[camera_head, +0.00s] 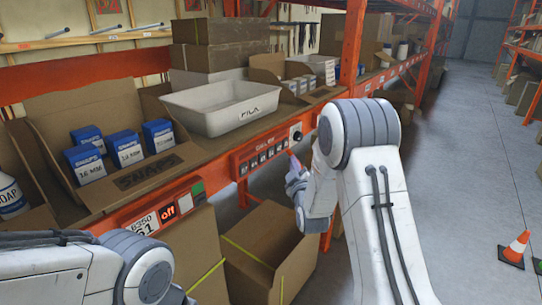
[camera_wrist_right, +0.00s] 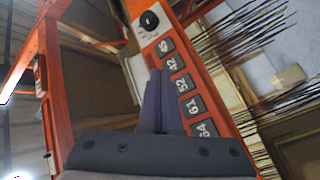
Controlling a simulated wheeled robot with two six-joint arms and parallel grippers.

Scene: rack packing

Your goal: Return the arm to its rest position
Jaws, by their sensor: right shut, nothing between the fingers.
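My right arm (camera_head: 371,200) reaches up in the middle of the head view. Its gripper (camera_head: 293,168) is in front of the red shelf beam, close to the panel (camera_head: 262,152) with buttons and a knob. In the right wrist view the two fingers (camera_wrist_right: 161,80) are together, shut and empty. They lie across the view of the panel (camera_wrist_right: 172,62), with its black knob (camera_wrist_right: 149,21) beyond the tips. I cannot tell whether they touch it. My left arm (camera_head: 95,270) shows at the lower left; its gripper is outside the view.
A white tray (camera_head: 222,122) and an open carton with blue boxes (camera_head: 124,147) stand on the shelf. Open cartons (camera_head: 262,262) stand below.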

